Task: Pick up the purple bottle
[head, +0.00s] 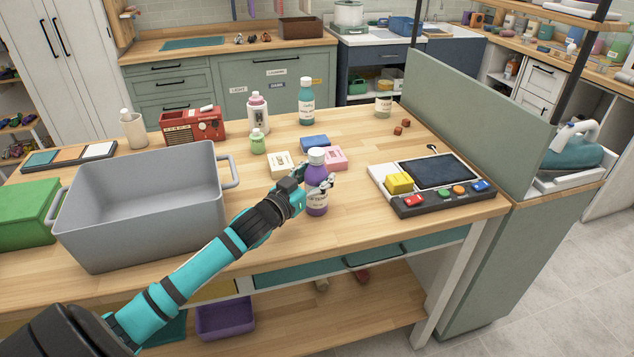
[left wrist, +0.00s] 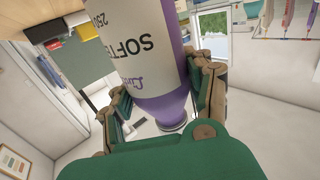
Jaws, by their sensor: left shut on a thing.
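The purple bottle (head: 317,201) has a white cap and a pale label. It is upright in the head view, at the table's front middle. My left gripper (head: 318,183) is at its upper part, with fingers on both sides, shut on it. In the left wrist view the bottle (left wrist: 155,60) fills the space between the fingers of my left gripper (left wrist: 165,92), and its label letters show large. I cannot tell whether its base touches the table. My right gripper is not in view.
A grey bin (head: 140,205) stands left of the bottle. Pink (head: 334,158) and blue (head: 314,143) blocks lie just behind it. A control panel (head: 430,185) sits to the right, before a green partition (head: 470,110). Bare tabletop lies between bottle and panel.

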